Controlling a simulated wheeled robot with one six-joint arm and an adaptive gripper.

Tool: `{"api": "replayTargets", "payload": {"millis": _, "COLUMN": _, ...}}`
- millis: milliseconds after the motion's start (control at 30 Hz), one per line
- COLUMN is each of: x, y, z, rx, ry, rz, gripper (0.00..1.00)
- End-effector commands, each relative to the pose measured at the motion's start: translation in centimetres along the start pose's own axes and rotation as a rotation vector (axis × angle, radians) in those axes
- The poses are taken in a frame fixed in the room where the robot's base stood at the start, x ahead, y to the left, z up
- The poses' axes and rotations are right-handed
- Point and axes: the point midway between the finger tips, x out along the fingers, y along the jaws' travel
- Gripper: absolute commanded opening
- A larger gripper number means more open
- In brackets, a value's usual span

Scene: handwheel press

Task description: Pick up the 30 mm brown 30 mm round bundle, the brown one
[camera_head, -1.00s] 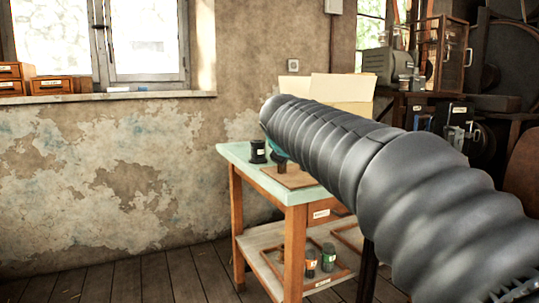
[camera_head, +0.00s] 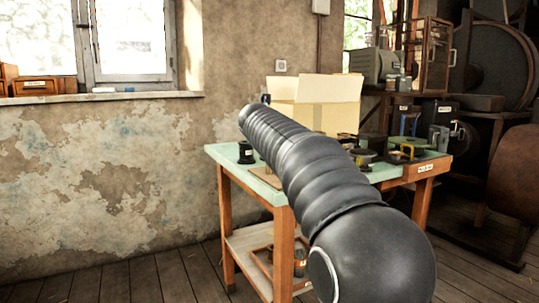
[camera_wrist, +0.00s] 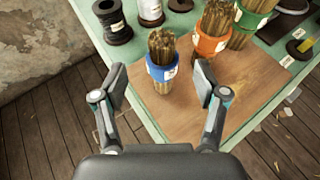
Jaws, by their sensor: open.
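In the wrist view, several bundles of thin brown sticks stand upright, each with a coloured band. The nearest has a blue band (camera_wrist: 161,70) with a white label and stands on a brown board (camera_wrist: 180,104). Behind it to the right are one with an orange band (camera_wrist: 207,46) and one with a green band (camera_wrist: 247,18). No brown band shows, so I cannot tell which bundle is meant by colour. My gripper (camera_wrist: 160,82) is open and empty, its fingers appearing either side of the blue-banded bundle; contact is not visible. In the head view my arm hides the gripper and bundles.
A green-topped table (camera_head: 225,151) bears the board. Dark spools (camera_wrist: 112,20) stand at its far left in the wrist view. An open cardboard box (camera_head: 315,103) is at the back. Other tools and parts (camera_head: 406,152) crowd the table's right side. Wooden floor is clear on the left.

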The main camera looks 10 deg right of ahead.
Motion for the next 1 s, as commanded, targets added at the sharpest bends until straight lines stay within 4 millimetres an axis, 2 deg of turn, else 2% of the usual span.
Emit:
{"api": "replayTargets", "payload": {"millis": 167, "x": 1.4, "y": -0.2, "z": -0.1, "rx": 0.0, "ry": 0.001, "rz": -0.001, "gripper": 0.72}}
{"api": "replayTargets", "payload": {"millis": 433, "x": 4.8, "y": -0.3, "z": -0.1, "rx": 0.001, "ry": 0.001, "rz": -0.001, "gripper": 0.72}}
{"api": "replayTargets", "payload": {"millis": 767, "x": 5.4, "y": -0.3, "z": -0.1, "rx": 0.001, "ry": 0.0, "rz": 0.0, "gripper": 0.72}}
{"api": "replayTargets", "payload": {"millis": 867, "x": 5.4, "y": -0.3, "z": -0.1, "rx": 0.001, "ry": 0.0, "rz": 0.0, "gripper": 0.5}}
{"api": "replayTargets", "payload": {"millis": 1000, "x": 5.4, "y": -0.3, "z": -0.1, "rx": 0.001, "ry": 0.001, "rz": 0.0, "gripper": 0.15}}
